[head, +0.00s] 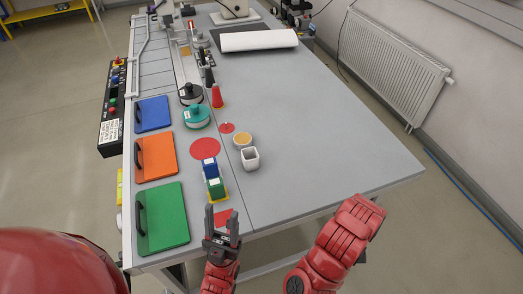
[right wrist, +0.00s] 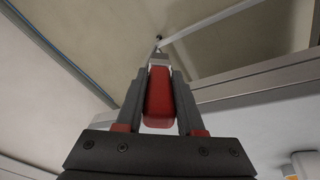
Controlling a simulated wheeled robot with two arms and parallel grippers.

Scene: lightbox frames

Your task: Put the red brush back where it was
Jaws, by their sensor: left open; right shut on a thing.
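My left gripper (head: 222,218) is open and empty, above the near edge of the grey table, over a red patch. My right gripper (right wrist: 160,80) shows only in the right wrist view, where it is shut on a red block-like handle (right wrist: 158,97), apparently the red brush.
The table (head: 310,150) bears blue (head: 153,114), orange (head: 158,156) and green (head: 166,218) panels at left.

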